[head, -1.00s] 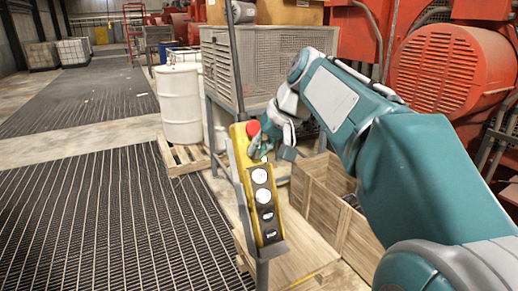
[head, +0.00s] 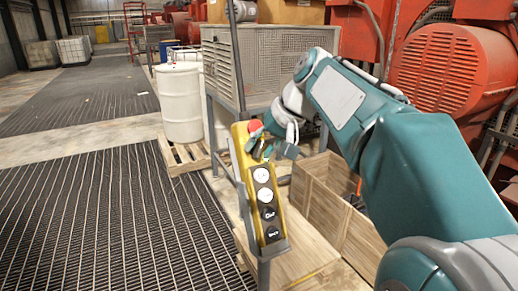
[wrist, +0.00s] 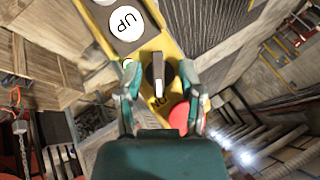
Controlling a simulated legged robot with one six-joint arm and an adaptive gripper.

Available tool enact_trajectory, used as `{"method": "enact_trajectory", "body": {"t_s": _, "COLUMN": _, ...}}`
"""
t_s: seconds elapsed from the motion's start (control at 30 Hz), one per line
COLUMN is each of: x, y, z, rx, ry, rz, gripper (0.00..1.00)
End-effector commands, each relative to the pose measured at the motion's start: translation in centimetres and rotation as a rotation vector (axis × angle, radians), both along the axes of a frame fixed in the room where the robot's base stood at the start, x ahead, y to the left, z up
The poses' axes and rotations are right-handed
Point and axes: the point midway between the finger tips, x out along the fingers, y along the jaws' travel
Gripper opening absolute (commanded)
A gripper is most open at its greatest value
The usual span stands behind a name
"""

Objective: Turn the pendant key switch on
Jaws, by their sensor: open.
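The yellow pendant (head: 247,160) hangs slightly tilted in the head view, with a red button (head: 254,126) near its top and white and black buttons below. In the wrist view the pendant (wrist: 170,45) runs diagonally, with a button marked UP (wrist: 125,27) above. The key switch (wrist: 158,72) is a black knob with a white bar. The bar points down in this view, towards the ON lettering. My gripper (wrist: 160,80) is open, one finger on each side of the switch. Contact cannot be told. The red button (wrist: 180,117) is partly hidden by my gripper.
A wooden crate (head: 318,185) stands behind the pendant, under my arm. A grey mesh cage (head: 262,65) and white drum (head: 180,103) stand behind. Red machinery (head: 440,70) is at the right. The grated floor (head: 100,220) at the left is clear.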

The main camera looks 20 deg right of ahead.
Motion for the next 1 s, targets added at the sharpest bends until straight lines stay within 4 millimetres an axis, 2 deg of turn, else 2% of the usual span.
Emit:
{"method": "enact_trajectory", "body": {"t_s": 0.4, "x": -3.0, "y": -3.3, "z": 6.7, "rx": -0.002, "ry": -0.004, "rz": -0.004, "gripper": 0.49}}
{"method": "enact_trajectory", "body": {"t_s": 0.53, "x": -3.7, "y": -4.1, "z": 8.3, "rx": -0.001, "ry": -0.002, "rz": -0.003, "gripper": 0.49}}
{"method": "enact_trajectory", "body": {"t_s": 0.7, "x": -4.3, "y": -4.6, "z": 9.3, "rx": 0.000, "ry": 0.002, "rz": -0.001, "gripper": 0.49}}
{"method": "enact_trajectory", "body": {"t_s": 1.0, "x": -4.4, "y": -4.6, "z": 9.4, "rx": -0.001, "ry": 0.001, "rz": 0.000, "gripper": 0.49}}
